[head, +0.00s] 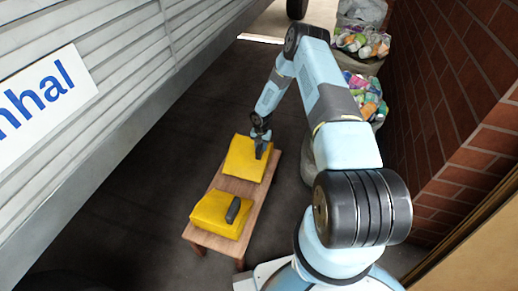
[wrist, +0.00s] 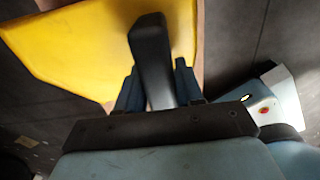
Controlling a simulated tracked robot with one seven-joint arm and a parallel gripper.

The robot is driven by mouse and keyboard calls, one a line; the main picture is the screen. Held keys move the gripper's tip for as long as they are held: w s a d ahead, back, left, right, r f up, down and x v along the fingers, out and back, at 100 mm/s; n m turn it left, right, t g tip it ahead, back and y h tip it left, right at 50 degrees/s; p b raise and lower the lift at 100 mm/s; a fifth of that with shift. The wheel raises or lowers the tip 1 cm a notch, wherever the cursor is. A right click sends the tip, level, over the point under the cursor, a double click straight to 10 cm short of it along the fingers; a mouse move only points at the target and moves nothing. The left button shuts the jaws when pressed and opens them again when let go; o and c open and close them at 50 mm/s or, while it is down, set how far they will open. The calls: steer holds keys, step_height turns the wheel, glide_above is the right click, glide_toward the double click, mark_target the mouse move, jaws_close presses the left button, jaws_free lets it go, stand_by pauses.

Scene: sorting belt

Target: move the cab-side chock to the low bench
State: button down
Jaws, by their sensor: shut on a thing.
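Two yellow wedge chocks with dark handles show in the head view. The far chock (head: 239,157) is at the far end of the low wooden bench (head: 256,199), resting on it or just above; I cannot tell which. The near chock (head: 213,210) lies on the bench's near end, its dark handle free. My gripper (head: 261,142) points down at the far chock. In the wrist view my gripper (wrist: 158,90) is shut on the black handle (wrist: 149,45) of the yellow chock (wrist: 95,40), one finger on each side. The handle's lower part is hidden between the fingers.
A trailer side (head: 110,75) with ribbed panels runs along the left. A brick wall (head: 455,95) closes the right. Sacks of cans and bottles (head: 365,95) stand between the wall and my arm. Dark floor left of the bench is clear.

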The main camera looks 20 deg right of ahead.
steer(key=shift+f, duration=0.6)
steer(key=c, duration=0.7)
jaws_free()
steer(key=shift+r, duration=0.1)
